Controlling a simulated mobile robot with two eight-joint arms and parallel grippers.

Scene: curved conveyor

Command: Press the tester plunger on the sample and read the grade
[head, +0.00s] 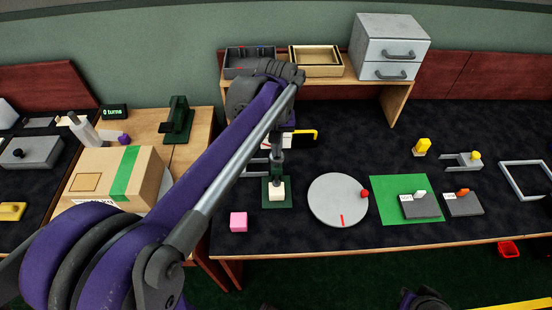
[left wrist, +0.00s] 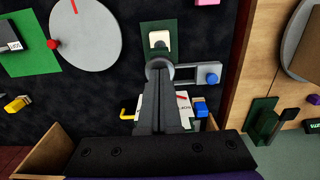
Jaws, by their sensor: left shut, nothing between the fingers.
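The tester's dark green base (head: 277,206) stands on the dark bench, left of a round grey disc; it also shows in the left wrist view (left wrist: 147,28). A cream block (head: 276,196), seemingly the sample, sits on it and shows in the left wrist view (left wrist: 160,38). My left gripper (head: 277,181) is shut and empty, pointing down just above or behind the block. In the left wrist view its fingertips (left wrist: 161,72) meet a round grey part (left wrist: 159,62), possibly the plunger top; contact is unclear. No grade is readable.
A pink cube (head: 238,222) lies left of the tester. The grey disc (head: 338,202) with a red knob is at its right. A green mat (head: 390,212) lies farther right. A grey piece with a blue knob (left wrist: 212,78) is beside the tester. My left arm hides part of the bench.

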